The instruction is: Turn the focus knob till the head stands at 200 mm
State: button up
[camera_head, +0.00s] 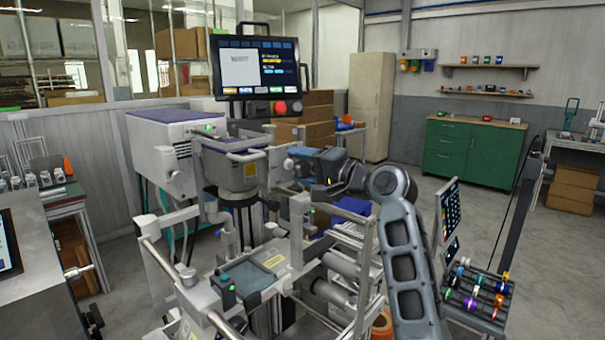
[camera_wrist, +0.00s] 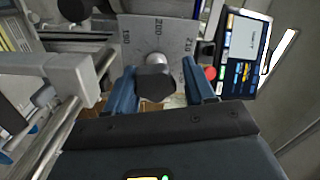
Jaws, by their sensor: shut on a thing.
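The focus knob (camera_wrist: 155,84) is a dark, faceted knob on a pale shaft in the wrist view. Behind it is a grey dial plate (camera_wrist: 140,36) marked 200 at the top, 210 to the right and a lower mark to the left. I cannot make out a pointer or where the head stands. My gripper (camera_wrist: 162,90) has its two blue fingers on either side of the knob and is shut on it. In the head view my gripper (camera_head: 292,162) is at the machine's middle, right of the grey head (camera_head: 240,172); the knob is hidden there.
A monitor (camera_head: 258,68) with a red button stands above the machine and shows at right in the wrist view (camera_wrist: 240,55). Metal rails (camera_head: 300,255) and a small green-lit box (camera_head: 228,290) are in front. A rack of coloured reels (camera_head: 478,297) stands right.

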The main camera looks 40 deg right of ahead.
jog(key=shift+o, duration=0.6)
jog(key=n+b, duration=0.1)
jog(key=n, duration=0.1)
jog(key=r+n+b, duration=0.1)
jog(key=n, duration=0.1)
jog(key=shift+d+r+n+b, duration=0.1)
jog(key=shift+r+n+b, duration=0.1)
jog(key=shift+n+b, duration=0.15)
jog(key=shift+n, duration=0.55)
jog(key=shift+c, duration=0.7)
jog(key=shift+a+r+n+b, duration=0.15)
jog(key=shift+a+n+b, duration=0.05)
jog(key=shift+n+b, duration=0.1)
grip_shut()
jog(key=o, duration=0.8)
grip_release()
jog(key=shift+d+f, duration=0.15)
jog(key=shift+f, duration=0.2)
jog(key=shift+o, duration=0.2)
jog(key=shift+s, duration=0.2)
jog(key=s+b, duration=0.1)
jog(key=s, duration=0.6)
jog(key=shift+s+d, duration=0.15)
jog(key=shift+s, duration=0.15)
jog(key=shift+c, duration=0.4)
